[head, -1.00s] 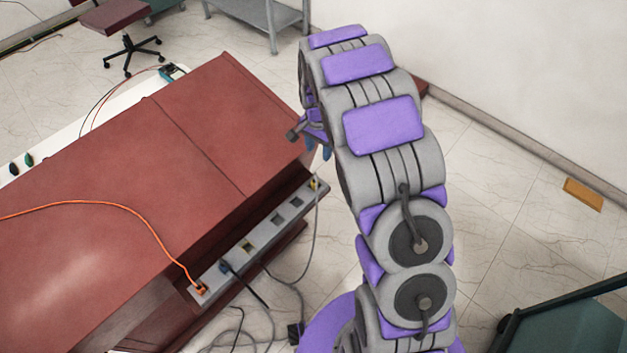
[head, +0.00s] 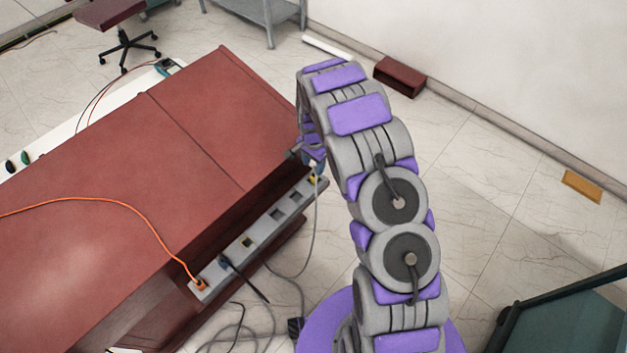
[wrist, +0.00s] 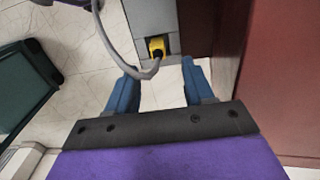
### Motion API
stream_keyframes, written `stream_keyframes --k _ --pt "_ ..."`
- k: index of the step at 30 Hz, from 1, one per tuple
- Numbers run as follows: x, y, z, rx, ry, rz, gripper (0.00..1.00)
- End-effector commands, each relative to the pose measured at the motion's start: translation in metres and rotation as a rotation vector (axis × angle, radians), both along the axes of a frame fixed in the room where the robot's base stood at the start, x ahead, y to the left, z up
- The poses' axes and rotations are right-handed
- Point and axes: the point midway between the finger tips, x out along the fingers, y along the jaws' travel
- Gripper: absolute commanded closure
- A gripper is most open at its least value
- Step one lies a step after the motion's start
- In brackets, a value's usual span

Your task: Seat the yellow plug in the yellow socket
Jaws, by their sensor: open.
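The yellow plug (wrist: 157,46) is at an opening near the end of the grey socket strip, with a grey cable (wrist: 117,55) running from it. I cannot tell how deep it sits. In the head view the plug (head: 313,180) is small at the strip's far end, close to my gripper. In the head view my arm mostly hides the gripper.
The grey socket strip (head: 231,260) runs along the red cabinet's (head: 130,180) side. An orange plug (head: 199,286) and a dark plug (head: 225,262) are in its near end. The cabinet wall (wrist: 250,90) stands close right of my gripper. Cables lie on the floor.

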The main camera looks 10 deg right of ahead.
Motion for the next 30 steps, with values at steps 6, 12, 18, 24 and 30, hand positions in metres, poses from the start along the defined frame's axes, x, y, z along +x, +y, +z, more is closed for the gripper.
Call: stream_keyframes --k 6,12,18,24,30 --pt "0.0 0.0 -0.018 0.001 -0.001 0.0 0.48" --pt "-0.002 0.0 -0.04 0.0 -0.001 -0.001 0.48" --pt "-0.003 -0.001 -0.066 0.001 0.001 -0.001 0.48" --pt "-0.003 0.0 -0.067 0.001 -0.001 -0.001 0.48" --pt "-0.002 0.0 -0.066 0.0 -0.001 -0.001 0.63"
